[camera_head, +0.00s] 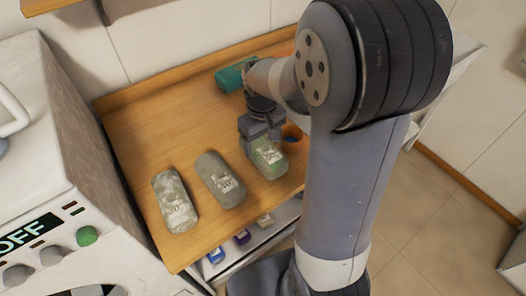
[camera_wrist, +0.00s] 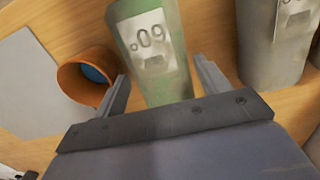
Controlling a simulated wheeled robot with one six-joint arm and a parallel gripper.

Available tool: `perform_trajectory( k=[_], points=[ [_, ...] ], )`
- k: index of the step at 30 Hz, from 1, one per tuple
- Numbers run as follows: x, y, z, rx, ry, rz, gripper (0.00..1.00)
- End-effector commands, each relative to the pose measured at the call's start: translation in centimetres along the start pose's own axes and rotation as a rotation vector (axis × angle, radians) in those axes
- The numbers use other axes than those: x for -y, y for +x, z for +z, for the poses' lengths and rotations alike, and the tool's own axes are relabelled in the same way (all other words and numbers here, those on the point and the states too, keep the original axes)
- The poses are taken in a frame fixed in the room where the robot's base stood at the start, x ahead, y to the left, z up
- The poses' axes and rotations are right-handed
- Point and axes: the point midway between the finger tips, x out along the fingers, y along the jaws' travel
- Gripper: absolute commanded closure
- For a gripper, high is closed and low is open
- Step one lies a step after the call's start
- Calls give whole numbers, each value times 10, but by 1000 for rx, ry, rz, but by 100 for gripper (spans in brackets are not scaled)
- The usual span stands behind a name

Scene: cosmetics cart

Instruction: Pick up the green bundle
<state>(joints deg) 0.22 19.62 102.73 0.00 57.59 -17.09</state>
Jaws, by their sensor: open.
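The green bundle (camera_head: 268,158) is a pale green roll with a white label, lying on the wooden cart top near its front right. In the wrist view the green bundle (camera_wrist: 168,72) lies between my two fingers, with its label facing the camera. My gripper (camera_head: 258,132) is open right over its far end. In the wrist view my gripper's fingertips (camera_wrist: 160,80) stand one on each side of the bundle, with small gaps showing.
A grey bundle (camera_head: 220,180) and a mottled grey bundle (camera_head: 175,201) lie to the left. An orange cup (camera_wrist: 78,82) stands close beside my gripper. A teal item (camera_head: 231,78) lies behind. A washing machine (camera_head: 58,215) borders the cart's left side.

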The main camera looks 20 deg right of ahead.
Motion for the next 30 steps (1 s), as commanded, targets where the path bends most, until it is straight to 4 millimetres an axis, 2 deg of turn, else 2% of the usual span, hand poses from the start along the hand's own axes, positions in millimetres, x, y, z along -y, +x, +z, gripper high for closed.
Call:
perform_trajectory(
  k=[7,11,17,27,30],
  points=[
    [1,35,-1,4,0,-1,29],
    [1,42,-1,2,0,-1,29],
    [0,42,-1,1,0,0,29],
    [0,41,-1,1,0,0,57],
    [0,41,-1,0,0,0,62]
  ],
)
